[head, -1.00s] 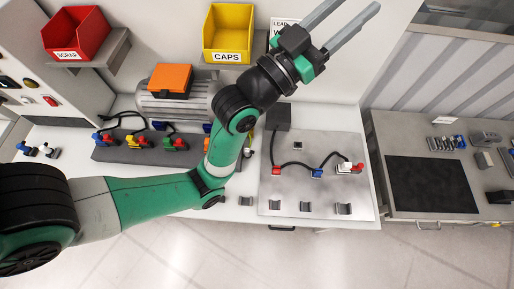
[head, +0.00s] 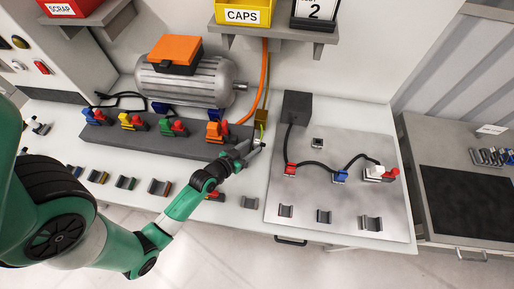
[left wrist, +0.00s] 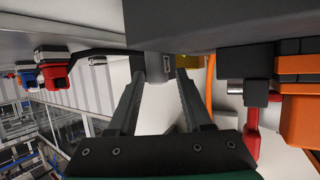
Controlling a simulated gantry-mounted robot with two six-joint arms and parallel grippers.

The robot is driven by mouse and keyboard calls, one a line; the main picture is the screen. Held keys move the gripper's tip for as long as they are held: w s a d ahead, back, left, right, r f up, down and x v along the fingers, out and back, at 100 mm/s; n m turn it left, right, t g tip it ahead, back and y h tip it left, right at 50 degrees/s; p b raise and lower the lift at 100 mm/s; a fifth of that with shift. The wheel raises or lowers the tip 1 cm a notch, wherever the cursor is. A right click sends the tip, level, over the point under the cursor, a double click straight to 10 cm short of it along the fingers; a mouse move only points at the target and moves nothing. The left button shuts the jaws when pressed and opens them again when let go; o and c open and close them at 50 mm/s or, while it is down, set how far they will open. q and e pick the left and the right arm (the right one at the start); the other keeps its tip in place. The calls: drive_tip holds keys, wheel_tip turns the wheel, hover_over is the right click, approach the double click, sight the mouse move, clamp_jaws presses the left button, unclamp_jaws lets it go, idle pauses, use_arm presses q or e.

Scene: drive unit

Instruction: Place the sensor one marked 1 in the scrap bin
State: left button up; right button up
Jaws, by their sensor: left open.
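The scrap bin (head: 68,8) is red, labelled SCRAP, on a shelf at the top left of the head view, partly cut off. My left gripper (head: 252,147) is low at the right end of the dark rail, below the yellow cable. In the left wrist view, the open fingers (left wrist: 160,76) point at a small grey block (left wrist: 159,67) with a pale label, lying between or just beyond the tips. It may be the sensor; I cannot read a 1 on it. A small pale piece (head: 258,140) shows by the fingertips in the head view.
A motor (head: 186,82) with an orange box stands behind the dark rail (head: 150,140), which carries coloured connectors. The yellow CAPS bin (head: 243,15) is on a shelf above. A grey plate (head: 345,175) with cabled connectors lies to the right.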

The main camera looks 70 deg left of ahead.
use_arm(q)
drive_tip(key=shift+x, duration=1.15)
drive_tip(key=shift+w+f+b, duration=0.15)
drive_tip(key=shift+w+b, duration=0.1)
drive_tip(key=shift+b, duration=0.05)
drive_tip(key=b+x, duration=0.1)
drive_tip(key=x, duration=0.3)
drive_tip(key=shift+w+f, duration=0.1)
drive_tip(key=shift+w, duration=0.1)
clamp_jaws()
